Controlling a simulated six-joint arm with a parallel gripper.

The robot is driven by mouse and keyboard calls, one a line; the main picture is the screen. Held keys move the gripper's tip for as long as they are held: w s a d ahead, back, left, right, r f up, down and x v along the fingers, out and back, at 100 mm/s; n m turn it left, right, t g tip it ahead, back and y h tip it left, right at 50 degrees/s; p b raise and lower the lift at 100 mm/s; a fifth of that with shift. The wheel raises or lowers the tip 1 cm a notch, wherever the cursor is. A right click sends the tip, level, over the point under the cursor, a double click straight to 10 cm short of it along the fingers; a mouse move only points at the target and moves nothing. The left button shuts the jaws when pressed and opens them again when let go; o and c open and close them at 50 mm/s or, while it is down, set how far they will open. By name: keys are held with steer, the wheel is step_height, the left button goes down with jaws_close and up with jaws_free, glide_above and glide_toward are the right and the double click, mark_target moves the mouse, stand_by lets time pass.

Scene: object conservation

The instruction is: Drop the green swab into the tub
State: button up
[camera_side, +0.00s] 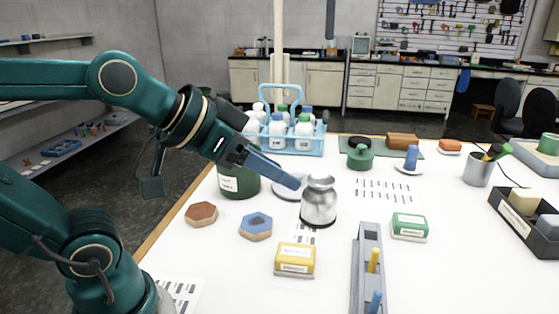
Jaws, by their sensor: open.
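A dark green tub (238,183) with a white label stands on the white table, partly behind my gripper and forearm. My gripper (292,181) reaches down to the right, in front of the tub, with its tips close to a shiny metal jar (319,204). It is open, and I see nothing held in it. A green-ended stick (502,150), which may be the green swab, leans in a grey cup (478,170) at the right. I cannot see inside the tub.
A grey rack (359,265) holds a yellow and a blue stick at the front. A yellow box (295,260), a green box (409,226) and two hexagonal blocks lie nearby. A blue bottle carrier (320,140) stands behind. A black tray (515,230) is at right.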

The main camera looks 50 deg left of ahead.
steer(key=s+a+f+n+g+y, duration=0.1)
steer(key=s+f+g, duration=0.3)
steer(key=s+f, duration=0.3)
steer(key=shift+s+a, duration=0.25)
steer(key=shift+s, duration=0.2)
